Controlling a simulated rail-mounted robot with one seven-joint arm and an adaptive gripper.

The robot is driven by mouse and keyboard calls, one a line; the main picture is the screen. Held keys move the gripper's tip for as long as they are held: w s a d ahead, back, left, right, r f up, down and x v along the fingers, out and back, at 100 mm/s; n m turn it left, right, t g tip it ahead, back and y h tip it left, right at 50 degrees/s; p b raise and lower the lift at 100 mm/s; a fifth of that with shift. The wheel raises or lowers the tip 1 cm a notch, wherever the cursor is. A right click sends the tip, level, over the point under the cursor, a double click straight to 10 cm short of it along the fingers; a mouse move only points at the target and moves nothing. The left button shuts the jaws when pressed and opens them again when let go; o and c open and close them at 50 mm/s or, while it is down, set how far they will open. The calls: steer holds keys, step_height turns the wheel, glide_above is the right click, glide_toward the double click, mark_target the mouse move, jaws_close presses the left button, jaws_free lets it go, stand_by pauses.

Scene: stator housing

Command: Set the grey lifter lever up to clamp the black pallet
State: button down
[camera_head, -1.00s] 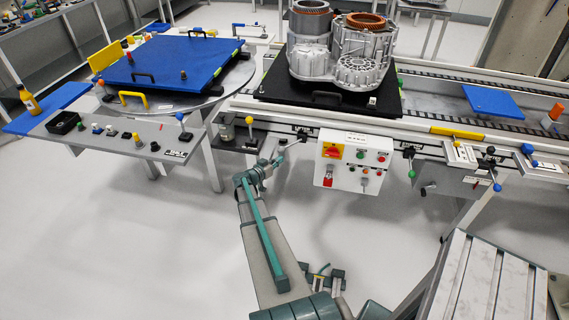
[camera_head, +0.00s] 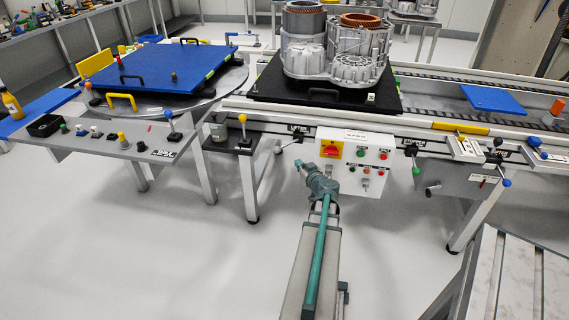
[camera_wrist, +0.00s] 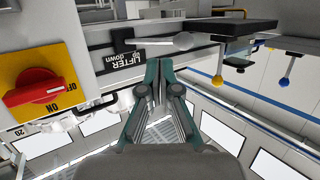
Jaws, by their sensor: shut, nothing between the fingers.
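The grey lifter lever (camera_wrist: 183,40) has a rounded end and lies nearly level in the wrist view, beside the black LIFTER up/down label (camera_wrist: 125,57). In the head view the lever (camera_head: 285,143) sticks out leftward from the rail front, left of the control box. My gripper (camera_wrist: 158,66) is shut and empty, its tips close to the lever in the wrist view; contact cannot be told. In the head view my gripper (camera_head: 299,165) is in front of the control box's left edge. The black pallet (camera_head: 270,88) sits on the conveyor under the metal stator housing (camera_head: 335,50).
The white control box (camera_head: 350,178) with a red-yellow switch (camera_wrist: 40,90) is close to my gripper. A yellow-knobbed lever (camera_head: 242,120) and a blue-knobbed lever (camera_head: 170,115) stand to the left.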

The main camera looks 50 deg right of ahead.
steer(key=s+a+r+n+t+y+b, duration=0.1)
steer(key=s+a+n+t, duration=0.1)
steer(key=s+a, duration=0.1)
steer(key=y+p, duration=0.1)
steer(key=p, duration=0.2)
glide_toward(279, 151)
steer(key=x, duration=0.7)
steer(key=shift+f+b, duration=0.3)
steer(key=shift+b, duration=0.6)
